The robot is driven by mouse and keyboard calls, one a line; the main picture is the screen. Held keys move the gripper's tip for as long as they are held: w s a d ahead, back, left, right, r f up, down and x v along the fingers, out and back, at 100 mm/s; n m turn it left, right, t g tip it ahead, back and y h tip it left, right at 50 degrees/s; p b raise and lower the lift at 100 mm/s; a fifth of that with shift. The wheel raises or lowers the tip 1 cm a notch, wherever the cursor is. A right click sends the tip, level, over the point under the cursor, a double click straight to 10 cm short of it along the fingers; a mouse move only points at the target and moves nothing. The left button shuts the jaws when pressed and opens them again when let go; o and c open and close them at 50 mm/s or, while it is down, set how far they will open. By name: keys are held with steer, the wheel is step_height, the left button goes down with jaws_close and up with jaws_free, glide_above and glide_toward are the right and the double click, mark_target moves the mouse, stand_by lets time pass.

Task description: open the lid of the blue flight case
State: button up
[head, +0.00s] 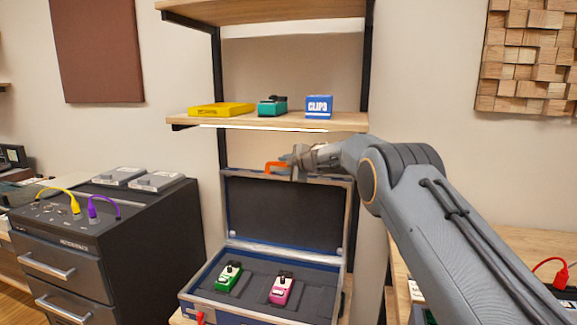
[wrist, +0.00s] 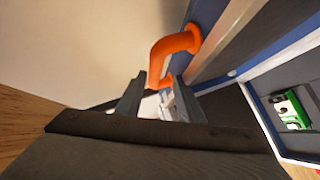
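The blue flight case (head: 235,303) stands low in the head view with its lid (head: 283,210) raised and leaning back nearly upright. An orange handle (head: 275,167) sticks out at the lid's top edge; it also shows in the wrist view (wrist: 170,52). My gripper (head: 293,162) is at the lid's top edge beside the handle. In the wrist view its two fingers (wrist: 157,97) are apart, with the handle's lower end near the gap between them. I cannot tell whether they touch it.
A green pedal (head: 229,275) and a pink pedal (head: 281,288) sit in the case's foam. A shelf (head: 350,122) above holds a yellow box, a teal pedal and a blue box. A dark drawer unit (head: 130,240) stands left; a wooden bench (head: 510,245) is at right.

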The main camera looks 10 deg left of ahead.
steer(key=v, duration=0.6)
steer(key=shift+s+r+b, duration=0.15)
steer(key=shift+s+b, duration=0.1)
steer(key=shift+b, duration=0.1)
steer(key=shift+s, duration=0.1)
